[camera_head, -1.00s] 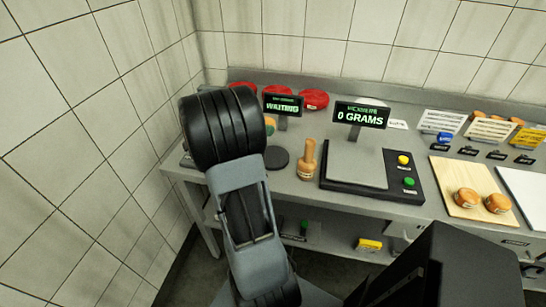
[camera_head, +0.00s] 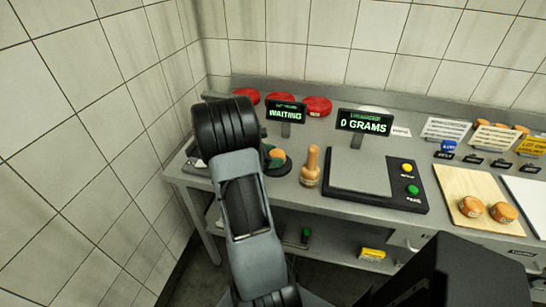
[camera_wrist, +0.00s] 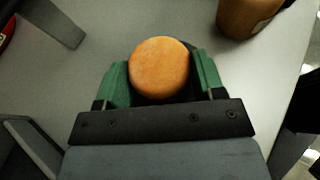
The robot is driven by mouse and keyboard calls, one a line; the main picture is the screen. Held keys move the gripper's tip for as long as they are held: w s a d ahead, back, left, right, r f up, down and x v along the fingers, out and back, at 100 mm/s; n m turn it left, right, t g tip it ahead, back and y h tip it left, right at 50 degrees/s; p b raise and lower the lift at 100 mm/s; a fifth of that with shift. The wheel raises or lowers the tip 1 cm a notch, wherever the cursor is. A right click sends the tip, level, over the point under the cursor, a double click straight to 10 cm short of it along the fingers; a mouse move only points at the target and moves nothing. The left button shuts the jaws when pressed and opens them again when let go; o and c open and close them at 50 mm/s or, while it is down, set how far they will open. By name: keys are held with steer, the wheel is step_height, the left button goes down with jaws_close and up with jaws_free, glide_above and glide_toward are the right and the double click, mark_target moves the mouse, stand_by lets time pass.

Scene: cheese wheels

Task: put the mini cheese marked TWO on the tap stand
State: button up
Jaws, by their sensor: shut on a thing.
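My gripper (camera_wrist: 160,68) has green fingers shut on a small orange round cheese (camera_wrist: 158,66). The cheese (camera_head: 277,155) also shows in the head view, partly behind my arm. Its top face looks plain in the wrist view, and no mark can be read. The tap stand, a dark round disc (camera_head: 284,169), lies under the cheese in the head view. The cheese and fingers hide much of it. I cannot tell whether the cheese touches it. The small display behind it (camera_head: 286,114) reads WAITING.
A wooden mallet-like tool (camera_head: 311,168) stands just right of the disc. The scale (camera_head: 360,172) reads 0 GRAMS. Red wheels (camera_head: 317,106) line the back. A tiled wall (camera_head: 90,110) is at left.

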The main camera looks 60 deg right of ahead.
steer(key=shift+f, duration=0.1)
steer(key=o, duration=0.5)
steer(key=shift+f, duration=0.1)
steer(key=o, duration=0.5)
steer(key=shift+c, duration=0.2)
steer(key=shift+r, duration=0.35)
steer(key=v, duration=1.2)
steer(key=shift+b, duration=0.35)
steer(key=s+a+m+t+y, duration=0.1)
steer(key=a+m+t+y, duration=0.2)
steer(key=a, duration=0.7)
steer(key=s+a+r+m+t+y, duration=0.1)
steer(key=s+a+m+t+y, duration=0.1)
steer(key=a, duration=0.8)
steer(key=s+a+r+m+t+y, duration=0.1)
steer(key=a+m+t+y, duration=0.4)
steer(key=a, duration=0.5)
steer(key=shift+s+a+r+t+y, duration=0.25)
steer(key=shift+s+t+y, duration=0.15)
steer(key=shift+t, duration=0.6)
